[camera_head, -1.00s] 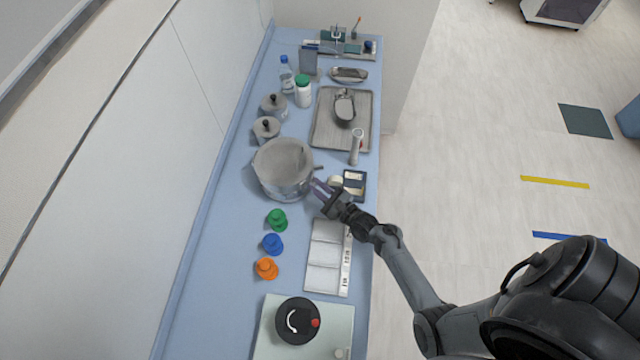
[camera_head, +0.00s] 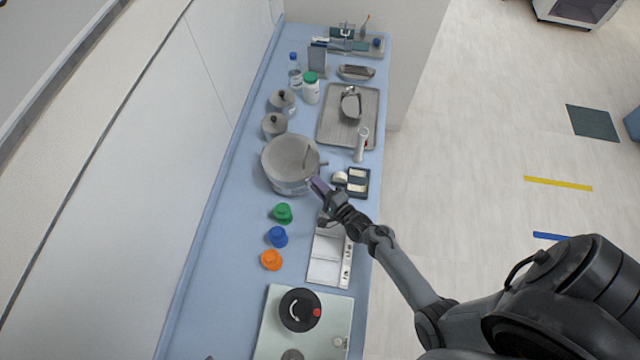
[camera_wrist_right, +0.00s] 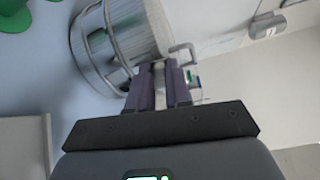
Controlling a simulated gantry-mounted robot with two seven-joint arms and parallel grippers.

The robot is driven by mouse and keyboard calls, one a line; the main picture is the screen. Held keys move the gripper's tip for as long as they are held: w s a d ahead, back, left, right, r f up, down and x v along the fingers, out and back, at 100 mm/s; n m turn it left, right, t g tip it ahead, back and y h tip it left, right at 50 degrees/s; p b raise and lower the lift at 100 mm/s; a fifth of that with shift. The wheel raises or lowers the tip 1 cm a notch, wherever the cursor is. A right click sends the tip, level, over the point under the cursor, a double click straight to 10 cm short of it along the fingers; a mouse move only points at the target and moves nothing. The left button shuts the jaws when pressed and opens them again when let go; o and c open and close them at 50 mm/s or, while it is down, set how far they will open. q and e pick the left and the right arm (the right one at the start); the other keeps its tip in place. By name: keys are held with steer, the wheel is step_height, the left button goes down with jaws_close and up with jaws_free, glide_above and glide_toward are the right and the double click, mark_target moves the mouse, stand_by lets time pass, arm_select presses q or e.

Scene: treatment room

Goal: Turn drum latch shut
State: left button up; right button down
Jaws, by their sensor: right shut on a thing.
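The metal drum (camera_head: 290,157), a grey round lidded vessel, stands on the blue counter; it also shows in the right wrist view (camera_wrist_right: 140,35). My right gripper (camera_head: 317,185) is at the drum's near right side. In the right wrist view its two purple-grey fingers (camera_wrist_right: 159,75) are close together at the drum's rim band, shut on a small grey metal part that I take to be the latch. The fingers hide most of this part, so its exact angle cannot be told. My left gripper is not in view.
A black case (camera_head: 358,182) lies just right of the gripper. Green (camera_head: 283,213), blue (camera_head: 277,236) and orange (camera_head: 271,260) knobbed pieces stand on the near counter. A white sectioned tray (camera_head: 327,262) lies under my right arm. A metal tray (camera_head: 333,133) lies beyond.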

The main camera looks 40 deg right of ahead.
steer(key=shift+a+n, duration=0.15)
steer(key=shift+n, duration=0.25)
steer(key=c, duration=1.1)
jaws_free()
steer(key=shift+o, duration=0.2)
steer(key=s+b, duration=0.1)
steer(key=s, duration=0.9)
steer(key=shift+s+r, duration=0.4)
steer(key=shift+s, duration=0.1)
